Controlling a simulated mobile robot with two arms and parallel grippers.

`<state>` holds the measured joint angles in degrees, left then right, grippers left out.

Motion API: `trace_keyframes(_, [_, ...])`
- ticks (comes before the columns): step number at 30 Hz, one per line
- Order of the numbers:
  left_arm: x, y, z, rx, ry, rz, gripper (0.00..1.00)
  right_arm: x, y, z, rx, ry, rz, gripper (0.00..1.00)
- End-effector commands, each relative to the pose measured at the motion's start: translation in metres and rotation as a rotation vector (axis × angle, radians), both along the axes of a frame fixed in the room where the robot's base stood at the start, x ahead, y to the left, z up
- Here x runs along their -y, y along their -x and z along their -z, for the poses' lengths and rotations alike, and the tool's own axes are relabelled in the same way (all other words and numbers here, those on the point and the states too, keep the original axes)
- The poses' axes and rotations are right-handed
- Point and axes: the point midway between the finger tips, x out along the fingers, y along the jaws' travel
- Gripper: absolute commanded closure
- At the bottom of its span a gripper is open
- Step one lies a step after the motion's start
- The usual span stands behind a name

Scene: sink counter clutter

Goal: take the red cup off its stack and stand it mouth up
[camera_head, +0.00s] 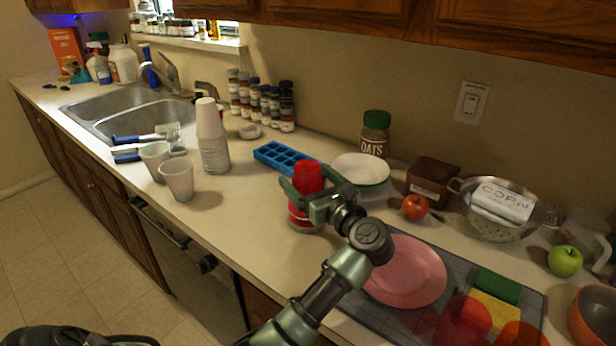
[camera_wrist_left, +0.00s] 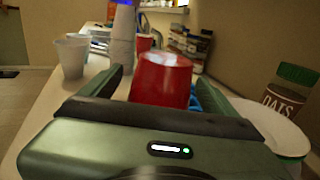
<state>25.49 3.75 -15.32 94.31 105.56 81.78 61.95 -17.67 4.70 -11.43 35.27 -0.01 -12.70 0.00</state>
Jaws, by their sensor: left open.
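The red cup (camera_head: 308,176) stands mouth down, its narrow end up, on the counter between the sink and the pink plate. It also shows in the left wrist view (camera_wrist_left: 160,80), straight ahead. My left gripper (camera_head: 309,182) is open, with one finger on each side of the cup. In the left wrist view there seems to be a gap between the cup and the fingers. Below the gripper, a red and pale part of the stack (camera_head: 300,218) shows; the rest is hidden by my gripper. My right gripper is not in view.
A tall stack of white cups (camera_head: 212,140) and two single cups (camera_head: 177,181) stand to the left. A blue ice tray (camera_head: 281,157) and white plates (camera_head: 361,169) lie behind. The pink plate (camera_head: 410,275) lies to the right. Counter left of the stack is clear.

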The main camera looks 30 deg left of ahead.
Motion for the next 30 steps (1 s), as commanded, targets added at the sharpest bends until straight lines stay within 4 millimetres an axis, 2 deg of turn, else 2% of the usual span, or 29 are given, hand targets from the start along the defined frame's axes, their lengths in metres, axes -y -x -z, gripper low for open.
trace_keyframes(1, [-0.008, -0.005, -0.009, -0.001, -0.007, -0.002, 0.11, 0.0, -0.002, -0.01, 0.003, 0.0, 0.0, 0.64])
trace_keyframes(6, [-0.026, -0.014, -0.005, 0.0, -0.004, -0.001, 0.11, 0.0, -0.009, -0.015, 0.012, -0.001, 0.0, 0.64])
trace_keyframes(14, [-0.029, -0.016, -0.003, 0.0, -0.001, 0.001, 0.11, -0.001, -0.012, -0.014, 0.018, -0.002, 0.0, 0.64])
trace_keyframes(15, [-0.029, -0.016, -0.003, 0.0, -0.001, 0.001, 0.13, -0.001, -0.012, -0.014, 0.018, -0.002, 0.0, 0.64])
trace_keyframes(21, [-0.029, -0.016, -0.003, 0.0, -0.001, 0.001, 0.69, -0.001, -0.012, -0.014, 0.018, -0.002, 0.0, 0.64])
trace_keyframes(22, [-0.029, -0.016, -0.003, 0.0, -0.001, 0.001, 0.73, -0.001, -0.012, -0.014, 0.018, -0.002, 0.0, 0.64])
trace_keyframes(30, [-0.029, -0.016, -0.004, 0.0, -0.001, 0.001, 0.74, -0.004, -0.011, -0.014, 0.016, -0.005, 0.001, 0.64])
